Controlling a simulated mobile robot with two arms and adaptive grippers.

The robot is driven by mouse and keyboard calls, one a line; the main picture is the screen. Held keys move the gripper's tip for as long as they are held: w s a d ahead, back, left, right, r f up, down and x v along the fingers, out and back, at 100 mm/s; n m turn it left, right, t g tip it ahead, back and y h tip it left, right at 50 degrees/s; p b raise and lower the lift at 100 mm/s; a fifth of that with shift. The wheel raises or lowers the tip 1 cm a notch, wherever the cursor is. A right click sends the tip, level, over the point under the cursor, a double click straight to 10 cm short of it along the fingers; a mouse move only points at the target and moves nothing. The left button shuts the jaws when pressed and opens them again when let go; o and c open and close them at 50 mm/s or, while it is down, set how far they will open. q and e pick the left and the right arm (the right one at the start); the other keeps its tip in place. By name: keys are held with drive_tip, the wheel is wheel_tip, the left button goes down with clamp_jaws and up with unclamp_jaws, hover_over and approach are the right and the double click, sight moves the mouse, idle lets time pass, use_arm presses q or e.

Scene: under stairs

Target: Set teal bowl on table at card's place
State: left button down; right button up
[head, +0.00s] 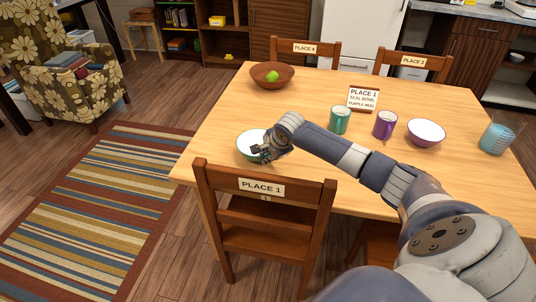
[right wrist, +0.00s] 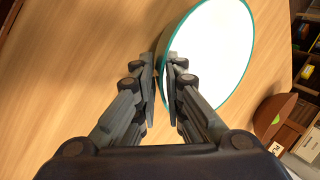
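The teal bowl (head: 249,145), white inside with a teal rim, is at the near left of the table (head: 225,110), behind the chair labelled PLACE 1 (head: 262,187). I cannot tell whether it rests on the tabletop or is just above it. My right gripper (head: 262,152) is at the bowl's right side. In the right wrist view its fingers (right wrist: 161,62) are close together with the rim of the bowl (right wrist: 215,55) between them. The card (head: 363,98) stands mid-table and reads PLACE 1, TEAL BOWL, PURPLE MUG. My left gripper is not in view.
A brown bowl (head: 272,75) with a green fruit is at the back left. The table's left edge is near the teal bowl.

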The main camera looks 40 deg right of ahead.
drive_tip(key=shift+o, duration=1.3)
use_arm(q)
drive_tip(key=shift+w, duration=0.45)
use_arm(e)
drive_tip(key=shift+r, duration=0.1)
drive_tip(key=shift+s+r, duration=0.1)
drive_tip(key=shift+r, duration=0.15)
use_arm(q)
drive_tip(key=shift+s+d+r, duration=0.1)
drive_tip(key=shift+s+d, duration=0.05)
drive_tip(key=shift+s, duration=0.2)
use_arm(e)
drive_tip(key=v, duration=1.1)
drive_tip(key=shift+s+r, duration=0.15)
drive_tip(key=shift+r, duration=0.1)
